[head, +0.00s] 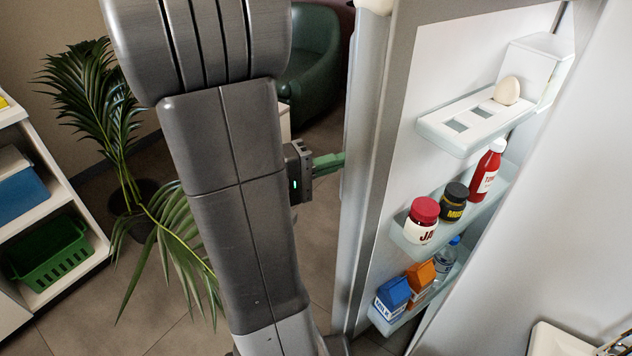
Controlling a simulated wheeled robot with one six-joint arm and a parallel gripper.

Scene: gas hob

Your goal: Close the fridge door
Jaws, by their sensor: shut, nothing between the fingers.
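The fridge door (385,160) stands open on the right side of the head view, its inner face with shelves turned to the right. My gripper (340,161) has green fingers, shut and empty, at the left, outer side of the door. Its tips are at or very near the door's outer edge; I cannot tell whether they touch. My arm hides part of the floor to the left of the door.
Door shelves hold an egg (507,91), a ketchup bottle (487,168), jars and cartons. A potted palm (135,190) and a shelf unit (62,190) with a green basket (50,252) stand left. A green armchair (312,60) is behind.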

